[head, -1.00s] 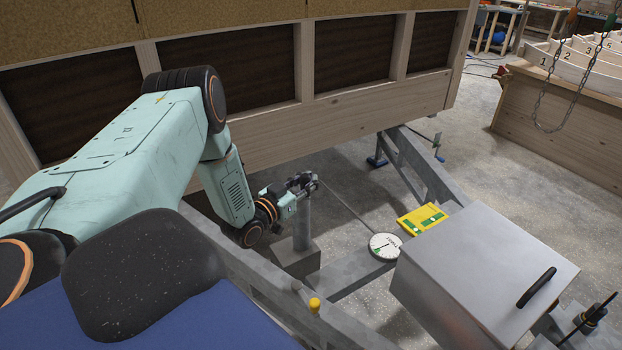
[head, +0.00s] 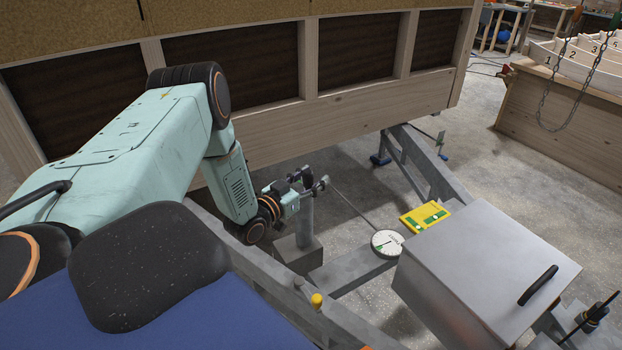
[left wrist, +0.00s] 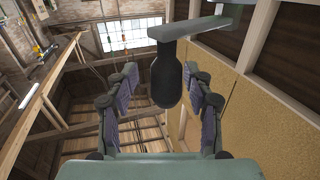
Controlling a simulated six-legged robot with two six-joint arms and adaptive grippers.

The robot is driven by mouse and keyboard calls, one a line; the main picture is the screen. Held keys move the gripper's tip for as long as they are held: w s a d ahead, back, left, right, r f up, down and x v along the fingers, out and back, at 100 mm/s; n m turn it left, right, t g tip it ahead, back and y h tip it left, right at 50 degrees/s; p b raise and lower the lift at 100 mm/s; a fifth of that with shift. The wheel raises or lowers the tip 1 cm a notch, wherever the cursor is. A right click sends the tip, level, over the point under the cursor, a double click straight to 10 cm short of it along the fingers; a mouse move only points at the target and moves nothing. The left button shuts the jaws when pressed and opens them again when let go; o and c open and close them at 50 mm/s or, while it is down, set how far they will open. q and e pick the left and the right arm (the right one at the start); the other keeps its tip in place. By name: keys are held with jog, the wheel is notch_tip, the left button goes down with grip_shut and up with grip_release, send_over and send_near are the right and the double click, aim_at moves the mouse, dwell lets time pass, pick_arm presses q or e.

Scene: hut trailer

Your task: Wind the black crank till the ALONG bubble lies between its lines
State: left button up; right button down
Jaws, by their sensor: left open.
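My left gripper (head: 311,181) is open beside the top of a grey upright post (head: 305,222). In the left wrist view the black crank handle (left wrist: 166,76) hangs from a flat grey crank arm (left wrist: 205,26), and my open left fingers (left wrist: 165,110) stand on either side of it, with gaps visible. In the head view the crank handle cannot be made out behind the gripper. A yellow level (head: 425,217) with green vials sits on the grey frame; its bubbles and lines are too small to read. My right gripper is not in view.
A white round dial (head: 387,243) lies on the frame beside the level. A grey metal box (head: 485,265) with a black handle stands at the right. The wooden trailer wall (head: 340,110) rises behind the post. A yellow-tipped peg (head: 317,300) stands on the near beam.

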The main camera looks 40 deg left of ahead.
pick_arm(q)
jog(key=shift+a+f, duration=0.1)
jog(key=shift+a, duration=0.05)
jog(key=shift+s, duration=0.4)
jog(key=s, duration=1.1)
jog(key=shift+d, duration=0.35)
jog(key=shift+s, duration=0.1)
